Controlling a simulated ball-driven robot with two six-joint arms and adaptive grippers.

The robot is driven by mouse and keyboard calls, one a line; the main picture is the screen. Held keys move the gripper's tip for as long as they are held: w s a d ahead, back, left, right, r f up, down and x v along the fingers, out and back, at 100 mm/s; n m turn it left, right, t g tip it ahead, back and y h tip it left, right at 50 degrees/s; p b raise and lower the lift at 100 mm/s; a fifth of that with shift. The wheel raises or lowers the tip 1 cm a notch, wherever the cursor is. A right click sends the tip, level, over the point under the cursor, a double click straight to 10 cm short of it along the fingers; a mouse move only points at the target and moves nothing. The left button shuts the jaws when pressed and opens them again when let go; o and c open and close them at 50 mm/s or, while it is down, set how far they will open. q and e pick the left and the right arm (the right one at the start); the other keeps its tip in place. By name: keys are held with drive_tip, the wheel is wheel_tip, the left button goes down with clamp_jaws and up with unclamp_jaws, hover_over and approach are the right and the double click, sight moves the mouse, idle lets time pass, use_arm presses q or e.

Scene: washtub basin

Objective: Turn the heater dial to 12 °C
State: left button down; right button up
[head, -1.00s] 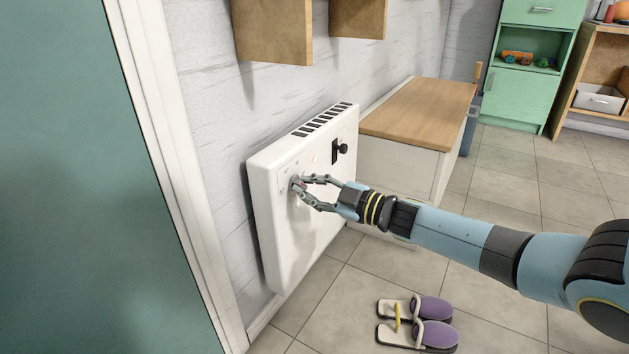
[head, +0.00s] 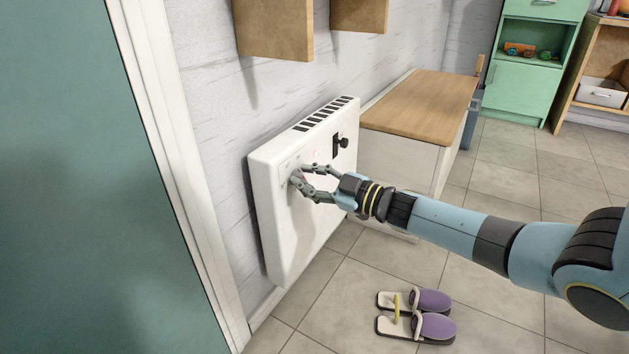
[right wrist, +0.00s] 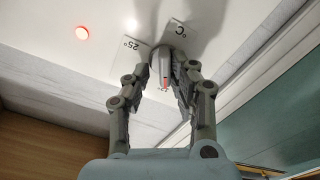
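The white heater (head: 300,225) hangs on the wall left of centre in the head view. Its grey dial (right wrist: 163,62) shows in the right wrist view between my fingertips, with an orange-red mark on it. Labels reading "25°" (right wrist: 131,55) and "°C" (right wrist: 180,31) lie beside the dial; another marking is mostly hidden. My right gripper (head: 299,177) is at the heater's upper left front, its fingers closed in on both sides of the dial; it also shows in the right wrist view (right wrist: 165,72). The exact pointer reading is not legible. My left gripper is not in view.
A black switch (head: 341,146) sits on the heater right of the dial. A red light (right wrist: 82,32) glows on its front. A wood-topped cabinet (head: 415,108) stands beside the heater. Sandals (head: 415,315) lie on the floor. A green door (head: 90,200) fills the left.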

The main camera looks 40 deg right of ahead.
drive_tip(key=shift+o, duration=0.8)
drive_tip(key=shift+s+f, duration=0.1)
drive_tip(key=shift+f, duration=0.1)
drive_tip(key=shift+s+d+f, duration=0.1)
drive_tip(key=shift+s+d, duration=0.1)
drive_tip(key=shift+s, duration=0.15)
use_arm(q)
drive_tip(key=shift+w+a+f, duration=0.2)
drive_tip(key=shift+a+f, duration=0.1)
use_arm(e)
drive_tip(key=v, duration=1.1)
drive_tip(key=shift+r, duration=0.35)
